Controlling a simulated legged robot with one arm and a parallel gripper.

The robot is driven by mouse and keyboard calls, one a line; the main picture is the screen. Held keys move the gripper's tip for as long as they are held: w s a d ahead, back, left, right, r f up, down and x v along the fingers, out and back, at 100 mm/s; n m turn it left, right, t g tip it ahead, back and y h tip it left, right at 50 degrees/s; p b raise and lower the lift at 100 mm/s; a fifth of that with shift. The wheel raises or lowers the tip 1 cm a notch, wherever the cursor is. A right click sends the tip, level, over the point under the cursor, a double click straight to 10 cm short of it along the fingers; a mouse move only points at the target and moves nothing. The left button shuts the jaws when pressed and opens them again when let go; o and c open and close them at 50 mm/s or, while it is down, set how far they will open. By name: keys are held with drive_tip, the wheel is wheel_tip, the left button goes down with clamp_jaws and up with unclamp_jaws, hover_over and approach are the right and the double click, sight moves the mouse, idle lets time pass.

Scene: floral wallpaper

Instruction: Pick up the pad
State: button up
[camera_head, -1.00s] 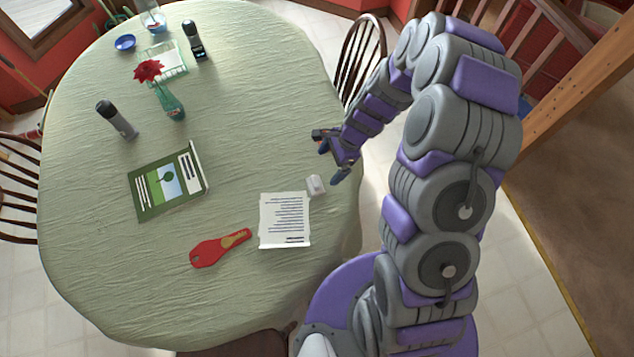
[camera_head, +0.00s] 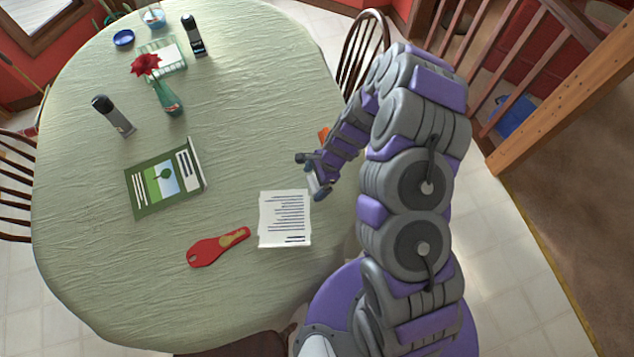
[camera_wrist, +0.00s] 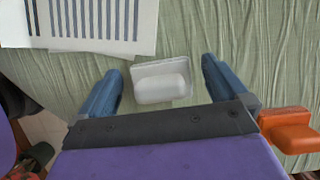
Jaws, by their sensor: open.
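A small white block, which looks like the pad, lies on the table next to the printed sheet. In the wrist view the white pad (camera_wrist: 162,88) has a flat back part and a rounded front part. It lies between the two blue fingers of my gripper (camera_wrist: 163,66), with a gap on each side. In the head view my gripper (camera_head: 311,176) is low over the table's right side, and the pad (camera_head: 313,184) is partly hidden by it. My gripper is open and empty.
A printed sheet (camera_head: 285,218) lies left of the gripper. A red paddle-shaped thing (camera_head: 217,247) and a green booklet (camera_head: 166,179) lie farther left. An orange object (camera_wrist: 288,130) sits right of my gripper in the wrist view. The green tablecloth (camera_head: 240,130) is clear mid-table.

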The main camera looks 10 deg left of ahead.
drive_tip(key=shift+a+f, duration=0.1)
drive_tip(key=shift+a, duration=0.2)
drive_tip(key=shift+c, duration=0.3)
drive_tip(key=shift+d, duration=0.25)
drive_tip(key=c, duration=0.6)
drive_tip(key=shift+a, duration=0.1)
drive_tip(key=c, duration=0.4)
drive_tip(key=shift+r, duration=0.2)
drive_tip(key=shift+c, duration=0.2)
